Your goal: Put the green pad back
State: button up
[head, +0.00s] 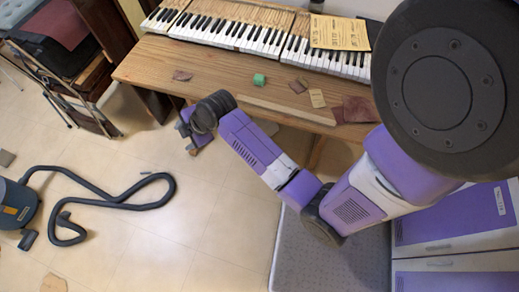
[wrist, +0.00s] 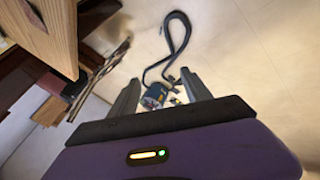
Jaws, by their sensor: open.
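The green pad (head: 259,79) is a small block lying on the wooden table (head: 215,72), in front of the piano keys (head: 262,40). My gripper (head: 184,135) hangs off the table's front edge, over the floor, to the left of and nearer than the pad. In the wrist view my gripper (wrist: 158,82) has its two fingers apart with nothing held between them. It points toward the floor and the vacuum cleaner. The pad does not show in the wrist view.
Dark red scraps (head: 298,86) and a tan scrap (head: 317,98) lie right of the pad. A long wooden strip (head: 285,109) lies along the front edge. A yellow sheet (head: 340,33) covers some keys.

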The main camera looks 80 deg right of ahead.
jog(key=s+a+r+m+t, duration=0.1)
jog(key=s+a+m+t, duration=0.15)
jog(key=s+a, duration=0.4)
jog(key=s+a+r+m+t, duration=0.1)
jog(key=s+a+m, duration=0.3)
jog(key=a, duration=0.5)
jog(key=s+a+r+m+t, duration=0.2)
jog(key=s+r+m+t, duration=0.1)
jog(key=s+r, duration=1.4)
jog(key=shift+r+t+y, duration=0.3)
jog(key=shift+r+t, duration=0.35)
jog(key=shift+r, duration=0.15)
jog(key=shift+f+b, duration=0.7)
jog(key=shift+f, duration=0.05)
